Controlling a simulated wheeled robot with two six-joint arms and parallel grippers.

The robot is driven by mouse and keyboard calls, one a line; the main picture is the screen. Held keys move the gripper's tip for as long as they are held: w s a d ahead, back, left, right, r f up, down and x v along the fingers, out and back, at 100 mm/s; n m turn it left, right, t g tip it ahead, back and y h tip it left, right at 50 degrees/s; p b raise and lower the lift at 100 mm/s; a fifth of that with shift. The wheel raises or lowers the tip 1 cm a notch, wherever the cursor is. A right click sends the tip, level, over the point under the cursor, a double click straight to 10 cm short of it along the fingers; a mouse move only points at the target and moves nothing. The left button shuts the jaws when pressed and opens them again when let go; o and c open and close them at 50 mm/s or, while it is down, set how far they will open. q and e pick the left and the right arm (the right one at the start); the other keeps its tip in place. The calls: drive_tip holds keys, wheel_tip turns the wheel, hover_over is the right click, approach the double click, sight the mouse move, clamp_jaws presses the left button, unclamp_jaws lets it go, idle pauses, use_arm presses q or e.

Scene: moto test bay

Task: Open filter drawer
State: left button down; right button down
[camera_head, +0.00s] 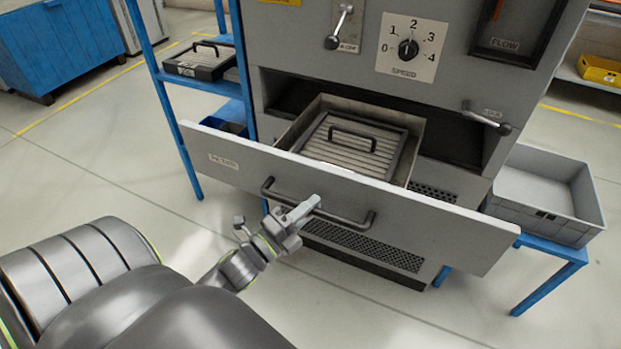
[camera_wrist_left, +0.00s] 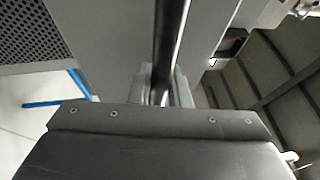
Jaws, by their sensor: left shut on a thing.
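The filter drawer (camera_head: 440,224) is pulled out from the grey cabinet, with its wide front panel standing clear of the body. A dark filter with a ribbed top and a black handle (camera_head: 352,150) sits in the drawer's box. My left gripper (camera_head: 300,212) is shut on the dark bar handle (camera_head: 350,221) of the drawer front, left of the handle's middle. In the left wrist view the handle bar (camera_wrist_left: 168,45) runs between the two fingers. My right gripper is in neither view.
The cabinet has a speed dial (camera_head: 408,48), a lever (camera_head: 339,27) and a lock handle (camera_head: 486,118). A grey bin (camera_head: 577,195) stands on a blue stand at right. Another filter unit (camera_head: 200,60) lies on a blue shelf at left. Floor in front is clear.

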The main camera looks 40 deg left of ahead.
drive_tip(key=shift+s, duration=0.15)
use_arm(q)
drive_tip(key=c, duration=1.4)
unclamp_jaws()
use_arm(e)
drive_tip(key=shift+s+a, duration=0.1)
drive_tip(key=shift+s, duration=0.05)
use_arm(q)
drive_tip(key=shift+s+f, duration=0.15)
drive_tip(key=shift+s, duration=0.1)
drive_tip(key=b+v, duration=0.1)
drive_tip(key=v, duration=1.6)
drive_tip(key=shift+b, duration=0.35)
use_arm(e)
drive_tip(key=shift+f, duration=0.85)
